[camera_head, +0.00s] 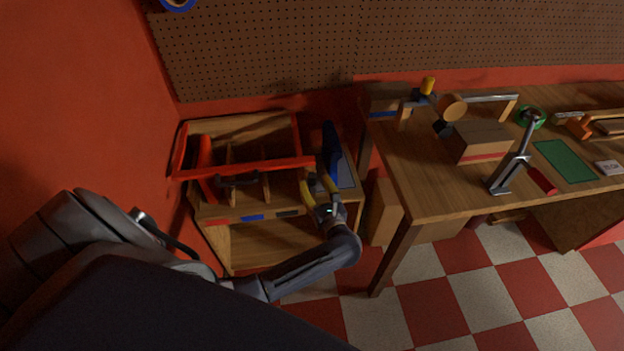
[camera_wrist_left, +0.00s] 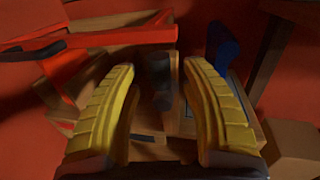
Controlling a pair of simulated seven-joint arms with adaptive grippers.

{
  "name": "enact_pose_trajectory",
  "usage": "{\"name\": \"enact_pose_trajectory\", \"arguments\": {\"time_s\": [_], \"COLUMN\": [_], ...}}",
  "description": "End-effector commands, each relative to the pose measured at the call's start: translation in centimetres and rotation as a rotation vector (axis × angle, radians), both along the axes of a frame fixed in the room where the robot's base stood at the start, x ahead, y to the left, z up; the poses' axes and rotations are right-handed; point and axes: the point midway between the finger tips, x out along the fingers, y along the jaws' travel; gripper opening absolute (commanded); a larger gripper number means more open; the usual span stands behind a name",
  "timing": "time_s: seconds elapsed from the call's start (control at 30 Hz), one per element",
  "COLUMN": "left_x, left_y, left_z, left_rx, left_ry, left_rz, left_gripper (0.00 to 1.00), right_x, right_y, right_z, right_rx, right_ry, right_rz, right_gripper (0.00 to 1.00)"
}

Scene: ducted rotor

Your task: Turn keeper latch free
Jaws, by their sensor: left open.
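A red frame (camera_head: 245,169) lies across the front of the wooden cabinet (camera_head: 235,213) at the left. Its bar (camera_wrist_left: 120,38) also shows in the wrist view. My left gripper (camera_head: 317,183) has two yellow fingers, spread apart, at the cabinet's right front near the bar's right end. In the wrist view, a dark upright piece (camera_wrist_left: 158,82) shows between the open fingers, apart from both. It may be the keeper latch, but I cannot tell for sure. My right gripper is not in view.
A blue upright piece (camera_head: 331,148) stands right of the red frame. A dark handle (camera_head: 237,181) sits behind the bar. The workbench (camera_head: 405,192) stands to the right, carrying a wooden box (camera_head: 481,140) and tools. The checkered floor in front is clear.

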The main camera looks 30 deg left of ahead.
Motion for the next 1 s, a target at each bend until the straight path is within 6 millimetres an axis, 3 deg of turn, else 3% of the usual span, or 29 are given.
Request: {"name": "enact_pose_trajectory", "arguments": {"time_s": [0.3,0.7,1.0], "left_x": [1.4,1.6,1.6], "left_y": [1.9,2.1,2.1], "left_z": [0.0,0.0,0.0], "left_rx": [0.0,0.0,-0.001], "left_ry": [0.0,0.0,0.001], "left_rz": [0.0,0.0,0.0], "left_gripper": [0.47,0.48,0.13], "right_x": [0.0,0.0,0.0], "right_y": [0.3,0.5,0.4], "right_z": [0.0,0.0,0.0], "right_rx": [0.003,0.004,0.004], "right_ry": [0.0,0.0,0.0], "right_rz": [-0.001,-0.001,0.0], "right_gripper": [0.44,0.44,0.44]}}
